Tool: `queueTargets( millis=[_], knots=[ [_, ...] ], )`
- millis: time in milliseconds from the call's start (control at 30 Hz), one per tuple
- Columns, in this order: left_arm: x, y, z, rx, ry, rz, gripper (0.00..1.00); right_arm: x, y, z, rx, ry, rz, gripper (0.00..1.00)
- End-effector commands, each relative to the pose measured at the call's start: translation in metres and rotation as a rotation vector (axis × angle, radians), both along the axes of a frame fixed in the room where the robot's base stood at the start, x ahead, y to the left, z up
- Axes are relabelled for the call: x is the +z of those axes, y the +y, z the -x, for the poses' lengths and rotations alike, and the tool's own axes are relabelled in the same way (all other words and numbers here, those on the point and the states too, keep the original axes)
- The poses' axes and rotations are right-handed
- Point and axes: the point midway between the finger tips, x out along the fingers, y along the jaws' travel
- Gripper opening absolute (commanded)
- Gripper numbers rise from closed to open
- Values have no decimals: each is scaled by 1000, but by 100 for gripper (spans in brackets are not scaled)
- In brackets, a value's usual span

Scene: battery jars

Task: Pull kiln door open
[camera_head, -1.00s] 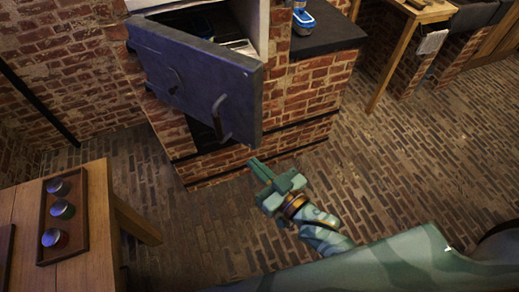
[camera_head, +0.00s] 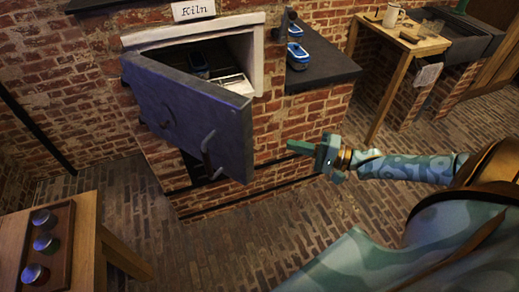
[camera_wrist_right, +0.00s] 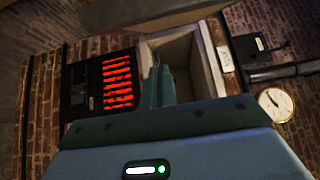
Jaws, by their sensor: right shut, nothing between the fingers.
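The kiln door (camera_head: 185,110) is a dark grey-blue slab hinged on the left and standing ajar, its free edge swung out from the kiln's white frame (camera_head: 258,60). A bar handle (camera_head: 207,155) sits near the door's free edge. My right gripper (camera_head: 292,146) is shut and empty, to the right of the door and handle, apart from both, with its fingers pointing left. In the right wrist view, my right gripper's fingers (camera_wrist_right: 158,88) lie together in front of a pale open box-like cavity (camera_wrist_right: 180,52). My left gripper is not in view.
Inside the kiln a white tray (camera_head: 232,85) partly shows. A dark counter (camera_head: 325,72) with blue containers (camera_head: 297,54) stands right of it. A wooden table (camera_head: 88,215) with a tray (camera_head: 60,225) of jars is front left. The brick floor between is free.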

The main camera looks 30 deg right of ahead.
Motion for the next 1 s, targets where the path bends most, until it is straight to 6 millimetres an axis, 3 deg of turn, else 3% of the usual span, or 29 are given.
queueTargets(
  millis=[333,600,1000],
  knots=[
    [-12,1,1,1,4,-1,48,-1,45,-60,0,-4,-1,0],
    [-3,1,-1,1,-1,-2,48,0,76,-43,1,0,1,0],
    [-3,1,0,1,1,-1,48,-1,80,-41,1,0,4,0]
  ],
)
